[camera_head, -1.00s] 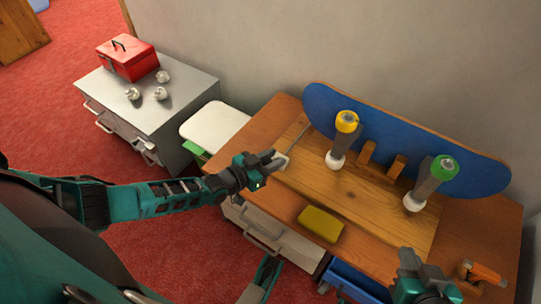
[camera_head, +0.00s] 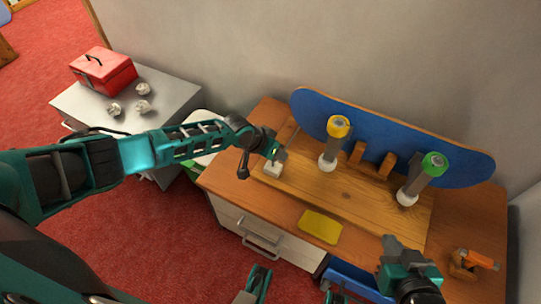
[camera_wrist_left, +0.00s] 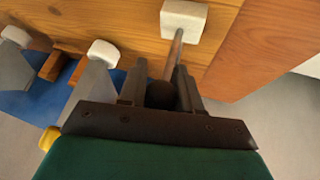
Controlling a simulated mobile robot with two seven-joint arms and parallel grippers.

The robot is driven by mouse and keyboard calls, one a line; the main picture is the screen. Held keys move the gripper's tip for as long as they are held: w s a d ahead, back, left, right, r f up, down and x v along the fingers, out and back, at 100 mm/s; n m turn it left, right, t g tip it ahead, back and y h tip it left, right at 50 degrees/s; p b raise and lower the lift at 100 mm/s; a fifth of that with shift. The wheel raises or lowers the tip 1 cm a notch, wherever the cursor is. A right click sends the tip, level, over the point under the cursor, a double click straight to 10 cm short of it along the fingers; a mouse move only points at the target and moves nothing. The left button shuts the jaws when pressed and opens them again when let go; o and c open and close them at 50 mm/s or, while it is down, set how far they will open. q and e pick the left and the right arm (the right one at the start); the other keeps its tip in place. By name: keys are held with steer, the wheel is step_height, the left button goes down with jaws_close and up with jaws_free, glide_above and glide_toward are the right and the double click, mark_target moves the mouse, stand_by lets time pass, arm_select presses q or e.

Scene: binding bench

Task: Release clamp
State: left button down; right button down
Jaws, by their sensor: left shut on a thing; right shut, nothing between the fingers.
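In the head view, my left gripper (camera_head: 276,152) is at the left end of the wooden board, just above a small white block (camera_head: 273,169). In the left wrist view, the left gripper (camera_wrist_left: 162,92) is shut on a dark round knob (camera_wrist_left: 161,95). A thin metal rod (camera_wrist_left: 174,55) runs from beside the knob to the white block (camera_wrist_left: 185,20). Two grey clamps with white feet stand on the board, one with a yellow top (camera_head: 338,127) and one with a green top (camera_head: 434,164). My right gripper (camera_head: 393,244) is shut and empty near the board's front right.
A blue curved panel (camera_head: 455,170) stands behind the clamps, with wooden blocks (camera_head: 357,152) before it. A yellow pad (camera_head: 320,227) lies at the board's front. An orange tool (camera_head: 480,260) is at the right. A red toolbox (camera_head: 104,72) stands on the grey cabinet (camera_head: 182,92).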

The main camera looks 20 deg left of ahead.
arm_select(q)
steer(key=shift+w+f+g, duration=0.1)
steer(key=shift+w+g, duration=0.15)
steer(key=shift+g, duration=0.15)
steer(key=c, duration=0.8)
jaws_free()
steer(key=shift+s+a+r, duration=0.1)
steer(key=shift+r, duration=0.35)
steer(key=p+v, duration=0.5)
steer(key=v, duration=0.7)
